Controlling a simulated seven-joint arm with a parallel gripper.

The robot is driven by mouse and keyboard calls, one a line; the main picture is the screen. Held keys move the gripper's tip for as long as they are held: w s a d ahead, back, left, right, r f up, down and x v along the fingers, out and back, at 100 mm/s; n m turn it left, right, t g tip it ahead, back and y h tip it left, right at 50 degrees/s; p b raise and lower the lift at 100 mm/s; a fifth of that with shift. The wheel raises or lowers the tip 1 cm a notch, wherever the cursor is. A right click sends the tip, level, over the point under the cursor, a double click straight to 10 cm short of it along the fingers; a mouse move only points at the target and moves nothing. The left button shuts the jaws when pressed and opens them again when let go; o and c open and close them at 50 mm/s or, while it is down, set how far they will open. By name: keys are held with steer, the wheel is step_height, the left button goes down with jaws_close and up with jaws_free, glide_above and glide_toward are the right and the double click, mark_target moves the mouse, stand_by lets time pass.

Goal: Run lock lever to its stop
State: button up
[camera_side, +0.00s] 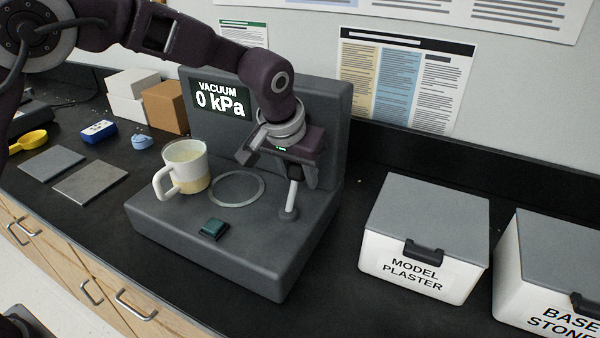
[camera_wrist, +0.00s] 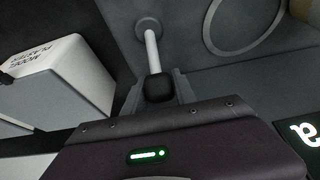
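The lock lever (camera_side: 291,197) is a thin pale post with a dark knob, rising from a round foot near the right side of the grey vacuum machine (camera_side: 265,262). It stands nearly upright in the side view. In the wrist view the lever (camera_wrist: 151,48) runs from its foot to the black knob (camera_wrist: 159,88). My gripper (camera_side: 279,168) is over the lever top, pointing down, with its fingers apart. In the wrist view the knob lies between the fingers; whether either touches it is unclear. The machine's screen (camera_side: 218,99) reads VACUUM 0 kPa.
A mug (camera_side: 184,166) stands on the machine left of a pale ring (camera_side: 237,188). A teal button (camera_side: 214,229) is at the front. The MODEL PLASTER box (camera_side: 425,238) and BASE STONE box (camera_side: 550,275) stand right. Grey tiles (camera_side: 91,181) and cartons lie left.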

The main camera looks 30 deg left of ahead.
mark_target(293, 180)
jaws_close()
steer(key=shift+s+r, duration=0.1)
steer(key=shift+s+r+t, duration=0.3)
steer(key=shift+s+t, duration=0.15)
steer(key=shift+t, duration=0.35)
steer(key=shift+s+r, duration=0.3)
steer(key=shift+s, duration=0.35)
steer(key=shift+s+r, duration=0.25)
steer(key=shift+s, duration=1.4)
steer(key=o, duration=0.6)
jaws_free()
steer(key=shift+c, duration=0.2)
